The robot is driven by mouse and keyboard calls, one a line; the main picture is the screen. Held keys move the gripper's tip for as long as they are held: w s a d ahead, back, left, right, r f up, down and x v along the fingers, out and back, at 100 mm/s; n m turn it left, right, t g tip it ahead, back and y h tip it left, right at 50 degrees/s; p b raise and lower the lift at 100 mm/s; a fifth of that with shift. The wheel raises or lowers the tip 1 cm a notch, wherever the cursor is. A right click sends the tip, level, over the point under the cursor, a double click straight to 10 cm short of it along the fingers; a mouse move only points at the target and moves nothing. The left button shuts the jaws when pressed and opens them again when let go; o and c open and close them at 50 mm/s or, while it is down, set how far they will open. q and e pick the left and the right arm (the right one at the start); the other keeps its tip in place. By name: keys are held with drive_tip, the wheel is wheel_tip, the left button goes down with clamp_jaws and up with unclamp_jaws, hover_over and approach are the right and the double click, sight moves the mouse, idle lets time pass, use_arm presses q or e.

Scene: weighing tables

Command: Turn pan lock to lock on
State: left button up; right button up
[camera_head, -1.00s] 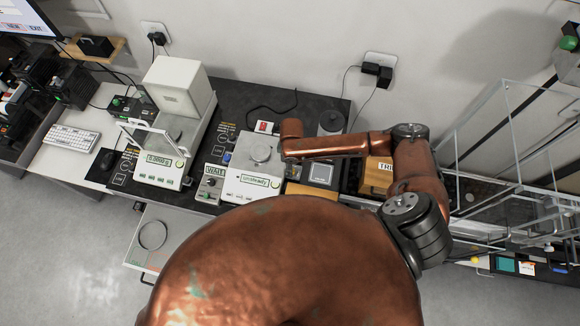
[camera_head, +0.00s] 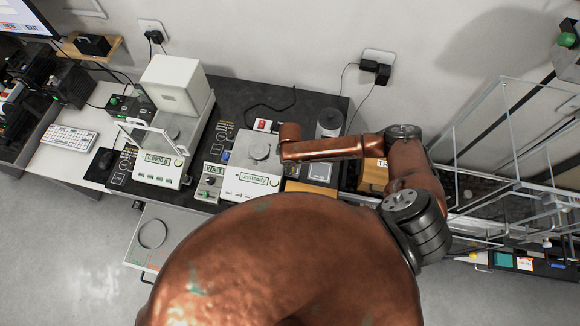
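A white balance (camera_head: 236,165) with a round metal pan (camera_head: 259,151) stands on the black table. Its green display (camera_head: 254,179) reads "unsteady". A small blue part (camera_head: 225,156) is at its left edge, and a red switch-like part (camera_head: 262,124) is behind it. A small grey box (camera_head: 209,184) labelled "WAIT" with a dark knob stands at its left. I cannot tell which part is the pan lock or its setting. My copper arm reaches in from the right, its end just right of the pan. No fingers of either gripper show.
A second balance (camera_head: 158,170) with a glass shield and white housing stands at the left. A clear rack (camera_head: 500,150) stands at the right. An open drawer (camera_head: 170,222) juts out below the table.

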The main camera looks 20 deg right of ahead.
clamp_jaws()
drive_tip(key=shift+r+n+p, duration=0.15)
drive_tip(key=shift+n+p, duration=0.5)
drive_tip(key=shift+n, duration=0.85)
drive_tip(key=o, duration=0.8)
unclamp_jaws()
drive_tip(key=shift+c, duration=0.2)
wheel_tip(320, 180, up, 12)
drive_tip(key=shift+c, duration=0.3)
